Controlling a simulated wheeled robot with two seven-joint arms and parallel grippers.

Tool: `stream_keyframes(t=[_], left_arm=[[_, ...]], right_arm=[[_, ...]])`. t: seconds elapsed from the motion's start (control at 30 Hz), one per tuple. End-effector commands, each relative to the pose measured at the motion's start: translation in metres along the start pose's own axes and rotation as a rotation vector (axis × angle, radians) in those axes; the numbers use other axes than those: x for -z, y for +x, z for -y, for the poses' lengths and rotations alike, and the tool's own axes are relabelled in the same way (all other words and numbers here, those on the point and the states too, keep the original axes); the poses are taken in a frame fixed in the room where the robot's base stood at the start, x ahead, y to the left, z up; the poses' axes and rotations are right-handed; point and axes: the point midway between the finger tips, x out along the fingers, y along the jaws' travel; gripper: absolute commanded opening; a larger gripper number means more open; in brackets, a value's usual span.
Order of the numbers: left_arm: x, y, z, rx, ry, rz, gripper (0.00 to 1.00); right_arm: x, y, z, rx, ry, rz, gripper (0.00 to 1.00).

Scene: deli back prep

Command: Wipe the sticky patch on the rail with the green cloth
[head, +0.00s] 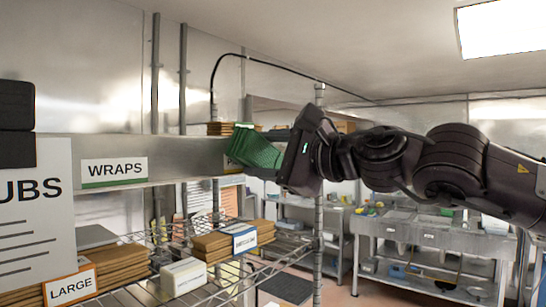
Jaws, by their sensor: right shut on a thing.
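The green cloth (252,150) is held in my right gripper (284,152), which comes in from the right and is shut on it. The cloth is bunched and sits at the right end of the upper metal shelf. The rail (190,182) is the front edge of this shelf and carries a "WRAPS" label (114,171). The cloth appears just above or against the rail's right end; I cannot tell whether they touch. No sticky patch can be made out; the cloth and gripper cover part of that end. My left gripper is not in view.
Below is a wire shelf with brown stacks (225,240), a white box (183,276) and a "LARGE" label (70,287). A large sign (35,220) and dark blocks (15,110) stand at left. A metal post (319,230) stands near my gripper. Steel counters (430,235) are behind.

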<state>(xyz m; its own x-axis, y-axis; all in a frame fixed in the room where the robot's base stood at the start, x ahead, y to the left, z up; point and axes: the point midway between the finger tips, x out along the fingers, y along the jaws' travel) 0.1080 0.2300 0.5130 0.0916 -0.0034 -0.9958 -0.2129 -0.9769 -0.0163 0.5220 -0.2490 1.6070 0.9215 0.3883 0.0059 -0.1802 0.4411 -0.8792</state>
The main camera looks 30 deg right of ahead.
Motion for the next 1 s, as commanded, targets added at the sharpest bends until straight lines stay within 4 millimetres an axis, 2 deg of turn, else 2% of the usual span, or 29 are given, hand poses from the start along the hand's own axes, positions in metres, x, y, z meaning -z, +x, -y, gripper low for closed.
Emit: stream_keyframes(t=[0.13,0.67,1.0], left_arm=[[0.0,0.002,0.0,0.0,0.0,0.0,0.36],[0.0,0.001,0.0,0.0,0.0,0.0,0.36],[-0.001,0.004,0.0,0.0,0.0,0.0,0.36]], right_arm=[[-0.006,0.0,-0.004,0.0,-0.001,0.001,0.31],[-0.006,0.001,-0.003,0.0,0.0,0.001,0.31],[0.017,0.001,0.009,0.002,0.002,-0.001,0.31]])
